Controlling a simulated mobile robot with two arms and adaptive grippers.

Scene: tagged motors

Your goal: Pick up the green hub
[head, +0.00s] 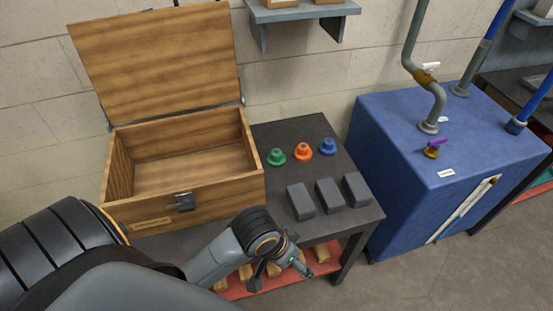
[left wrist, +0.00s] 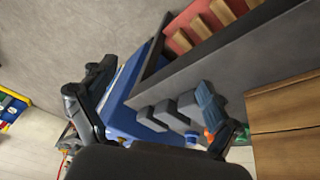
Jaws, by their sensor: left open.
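The green hub (head: 276,157) stands upright on the dark table (head: 290,133), just right of the wooden box. It is leftmost in a row with an orange hub (head: 302,150) and a blue hub (head: 328,146). My left gripper (head: 282,278) is open and empty at the table's front edge, apart from the hub and nearer to me. In the left wrist view the green hub (left wrist: 243,132) shows at the right beside the right finger, partly hidden. My right gripper is in neither view.
An open wooden box (head: 215,191) stands left of the hubs, lid up. Three grey blocks (head: 301,201) lie between the hubs and the front edge. A red lower shelf (head: 233,288) holds several wooden pieces. A blue cabinet (head: 400,175) with pipes stands right.

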